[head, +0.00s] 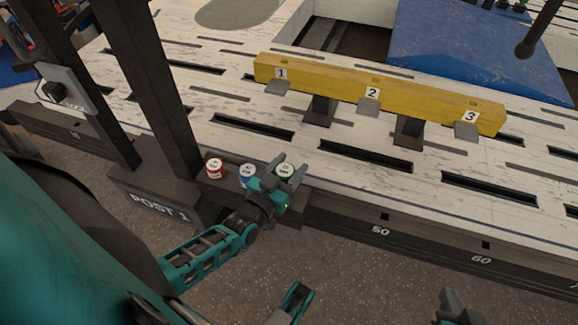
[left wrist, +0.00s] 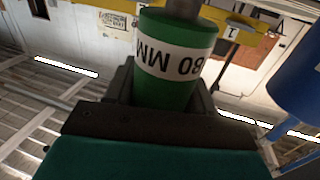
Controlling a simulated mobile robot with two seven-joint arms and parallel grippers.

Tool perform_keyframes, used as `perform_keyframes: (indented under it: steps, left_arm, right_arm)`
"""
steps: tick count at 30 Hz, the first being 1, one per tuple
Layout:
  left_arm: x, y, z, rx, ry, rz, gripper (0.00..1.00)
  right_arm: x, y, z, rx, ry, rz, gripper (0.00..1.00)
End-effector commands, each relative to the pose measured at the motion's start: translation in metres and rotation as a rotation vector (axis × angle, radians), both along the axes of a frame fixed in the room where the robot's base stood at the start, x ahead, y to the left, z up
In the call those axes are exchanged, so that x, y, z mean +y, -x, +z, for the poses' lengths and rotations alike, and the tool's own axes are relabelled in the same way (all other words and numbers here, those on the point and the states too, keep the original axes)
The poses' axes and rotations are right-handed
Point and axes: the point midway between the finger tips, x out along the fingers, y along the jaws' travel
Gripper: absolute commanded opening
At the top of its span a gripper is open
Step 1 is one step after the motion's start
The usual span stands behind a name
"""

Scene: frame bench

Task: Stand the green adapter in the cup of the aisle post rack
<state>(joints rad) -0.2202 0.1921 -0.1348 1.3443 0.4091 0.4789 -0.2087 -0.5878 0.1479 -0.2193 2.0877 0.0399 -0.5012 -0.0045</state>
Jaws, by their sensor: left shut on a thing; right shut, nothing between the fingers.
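The green adapter (head: 285,171) has a pale top and stands at the right end of a row of three adapters by the dark post base. My left gripper (head: 280,178) is shut on it. In the left wrist view the green adapter (left wrist: 178,68) fills the space between the fingers, with a white band of upside-down "80 MM" lettering. I cannot tell whether its foot is lifted; the gripper hides it. My right gripper (head: 456,306) is partly in view at the bottom edge, shut and empty. I cannot make out a cup for certain.
A blue adapter (head: 247,174) stands close left of the gripper, with a red adapter (head: 215,168) beyond it. A dark upright (head: 150,85) rises from the base marked POST 1 (head: 157,205). A yellow beam (head: 375,90) with tabs numbered 1 to 3 crosses the slotted bench (head: 350,190).

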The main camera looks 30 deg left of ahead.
Motion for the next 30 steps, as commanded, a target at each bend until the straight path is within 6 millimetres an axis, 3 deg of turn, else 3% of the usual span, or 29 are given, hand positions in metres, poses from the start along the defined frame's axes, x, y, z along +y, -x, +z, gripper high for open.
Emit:
perform_keyframes:
  steps: [30]
  left_arm:
    - [0.000, -0.001, -0.025, -0.003, 0.000, 0.000, 0.10]
  right_arm:
    - [0.000, 0.000, -0.022, 0.000, 0.000, 0.000, 0.00]
